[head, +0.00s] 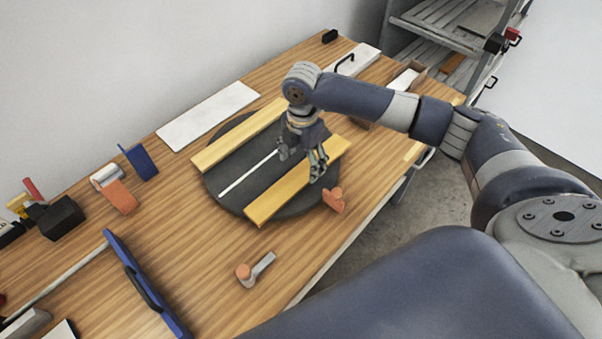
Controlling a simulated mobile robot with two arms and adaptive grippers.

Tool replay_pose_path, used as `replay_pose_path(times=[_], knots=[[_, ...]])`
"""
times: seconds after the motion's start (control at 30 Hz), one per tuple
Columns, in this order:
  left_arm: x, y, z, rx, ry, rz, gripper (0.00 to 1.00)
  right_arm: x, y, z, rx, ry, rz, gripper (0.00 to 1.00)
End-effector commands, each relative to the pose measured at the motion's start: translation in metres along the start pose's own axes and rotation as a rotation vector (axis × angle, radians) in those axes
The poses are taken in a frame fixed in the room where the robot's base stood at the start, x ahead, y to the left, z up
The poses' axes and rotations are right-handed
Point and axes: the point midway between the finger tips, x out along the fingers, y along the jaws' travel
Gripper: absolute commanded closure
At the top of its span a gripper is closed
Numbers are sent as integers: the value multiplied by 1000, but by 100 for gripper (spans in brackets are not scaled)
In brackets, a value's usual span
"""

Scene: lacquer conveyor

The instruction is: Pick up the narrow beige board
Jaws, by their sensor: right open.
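Two pale yellow-beige boards lie on a dark round disc (226,192) on the wooden table. One board (232,139) is at the back and the other (276,196) at the front, roughly parallel. A thin white strip (247,174) lies between them. I cannot tell for sure which is the narrow beige board. My right gripper (301,164) points down over the disc, open, with one finger near the strip's far end and the other over the front board. The gripper hides part of the front board; contact cannot be told. My left gripper is not in view.
A white panel (208,115) lies behind the disc. Orange-handled pieces (333,199) and (256,270) lie near the front edge. A blue-edged tool (147,285), a blue block (139,162) and a black box (60,218) are at left. A shelf rack (450,35) stands beyond.

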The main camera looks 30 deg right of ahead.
Motion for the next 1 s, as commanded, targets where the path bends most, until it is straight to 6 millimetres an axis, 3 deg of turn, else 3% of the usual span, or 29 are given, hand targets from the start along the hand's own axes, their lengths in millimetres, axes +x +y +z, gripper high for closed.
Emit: replay_pose_path(times=[0.4,0.67,0.7,0.93,1.0], knots=[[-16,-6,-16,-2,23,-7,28,49,7,4,1,0,-2,27],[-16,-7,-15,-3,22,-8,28,54,7,4,-1,-1,0,27],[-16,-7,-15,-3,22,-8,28,53,7,4,0,-1,0,29],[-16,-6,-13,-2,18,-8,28,53,7,5,0,0,0,81],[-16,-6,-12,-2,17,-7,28,53,7,5,0,-1,0,82]])
